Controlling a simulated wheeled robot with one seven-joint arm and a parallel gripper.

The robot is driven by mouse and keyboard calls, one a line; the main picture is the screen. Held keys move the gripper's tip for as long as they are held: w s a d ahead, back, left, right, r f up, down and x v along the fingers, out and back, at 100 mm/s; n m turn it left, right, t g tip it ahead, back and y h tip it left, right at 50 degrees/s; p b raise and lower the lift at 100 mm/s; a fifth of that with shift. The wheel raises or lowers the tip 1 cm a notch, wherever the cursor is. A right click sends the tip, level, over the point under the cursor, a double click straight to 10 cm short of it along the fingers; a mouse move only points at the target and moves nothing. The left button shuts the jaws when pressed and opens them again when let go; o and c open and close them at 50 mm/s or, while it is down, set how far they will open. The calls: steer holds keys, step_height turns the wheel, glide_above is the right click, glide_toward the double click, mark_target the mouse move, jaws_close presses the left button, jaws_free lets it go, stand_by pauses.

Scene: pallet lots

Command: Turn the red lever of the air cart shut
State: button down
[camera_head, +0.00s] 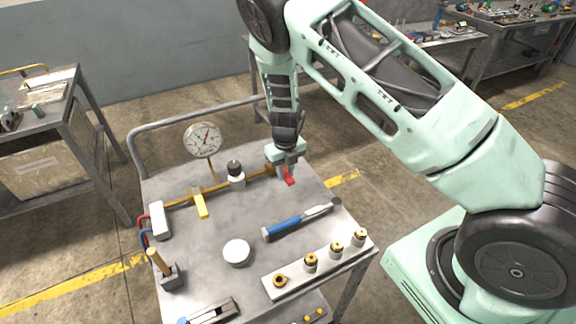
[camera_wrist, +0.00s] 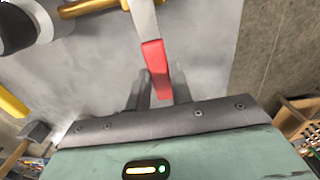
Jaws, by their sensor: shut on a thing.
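The air cart (camera_head: 200,250) is a grey metal cart with a brass pipe line along its top. The red lever (camera_head: 289,177) is at the right end of that pipe. In the wrist view the red lever (camera_wrist: 155,62) has a pale metal shank running up to the brass fitting. My gripper (camera_head: 287,165) is over the cart's back right part, its fingers at the lever's red end. In the wrist view my gripper (camera_wrist: 160,88) is shut on the red grip between its two dark fingers. The valve body under the lever is mostly hidden in the head view.
The pipe carries a round gauge (camera_head: 203,140), a black-topped regulator (camera_head: 236,172) and a yellow lever (camera_head: 201,205). A blue-handled torque wrench (camera_head: 300,219), a white round puck (camera_head: 237,252) and a strip with brass fittings (camera_head: 318,262) lie in front. Workbenches stand behind and left.

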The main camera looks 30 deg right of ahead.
steer(key=shift+w+a+r+m, duration=0.1)
steer(key=shift+a+m, duration=0.15)
steer(key=shift+m, duration=0.05)
stand_by(0.4)
steer(key=c, duration=1.2)
jaws_free()
steer(key=shift+c, duration=0.2)
step_height(320, 180, up, 17)
steer(key=b, duration=0.2)
steer(key=shift+r, duration=0.15)
